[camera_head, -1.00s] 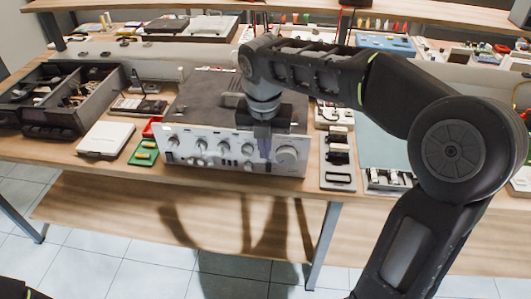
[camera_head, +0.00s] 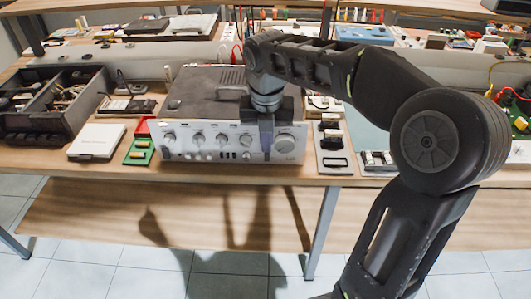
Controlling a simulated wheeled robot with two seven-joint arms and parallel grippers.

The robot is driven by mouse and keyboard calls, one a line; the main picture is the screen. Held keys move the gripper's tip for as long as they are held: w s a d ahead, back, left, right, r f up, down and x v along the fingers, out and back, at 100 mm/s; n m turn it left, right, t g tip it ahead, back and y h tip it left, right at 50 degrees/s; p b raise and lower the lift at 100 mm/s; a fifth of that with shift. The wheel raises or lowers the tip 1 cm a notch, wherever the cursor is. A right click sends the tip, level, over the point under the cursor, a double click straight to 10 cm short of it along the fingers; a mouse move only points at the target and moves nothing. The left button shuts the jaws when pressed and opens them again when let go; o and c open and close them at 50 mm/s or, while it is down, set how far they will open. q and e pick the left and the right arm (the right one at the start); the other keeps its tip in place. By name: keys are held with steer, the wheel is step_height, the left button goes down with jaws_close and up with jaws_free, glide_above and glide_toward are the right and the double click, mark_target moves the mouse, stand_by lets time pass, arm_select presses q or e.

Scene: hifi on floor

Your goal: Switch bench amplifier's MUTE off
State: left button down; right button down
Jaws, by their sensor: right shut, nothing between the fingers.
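The bench amplifier (camera_head: 202,92) is a silver-fronted unit with a dark top, standing near the front edge of the wooden bench. Its front panel has several small knobs on the left, small buttons at the lower middle and a large knob (camera_head: 285,143) on the right. My right gripper (camera_head: 267,148) points down in front of the panel, just left of the large knob. It is shut and empty, and hides part of the panel behind it. I cannot tell whether it touches the panel, and the MUTE control is too small to make out. My left gripper is not in view.
A dark compartment box (camera_head: 60,110), a white case (camera_head: 96,142) and a green board (camera_head: 139,152) lie left of the amplifier. A grey tray with black parts (camera_head: 333,148) lies to its right. The floor in front of the bench is clear.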

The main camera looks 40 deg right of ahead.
mark_target(267, 157)
steer(key=w+d+f, duration=0.1)
steer(key=f, duration=0.2)
steer(key=w+f, duration=0.1)
steer(key=f, duration=0.2)
steer(key=w+d+f, duration=0.1)
steer(key=f, duration=0.3)
steer(key=shift+w+d+p, duration=0.2)
steer(key=shift+d+p, duration=0.1)
steer(key=shift+p, duration=0.05)
steer(key=shift+w+d+f, duration=0.15)
steer(key=shift+w+d, duration=0.15)
steer(key=shift+w, duration=0.1)
steer(key=shift+f+b, duration=0.2)
steer(key=shift+b, duration=0.1)
steer(key=shift+w+d+r, duration=0.1)
steer(key=shift+r, duration=0.1)
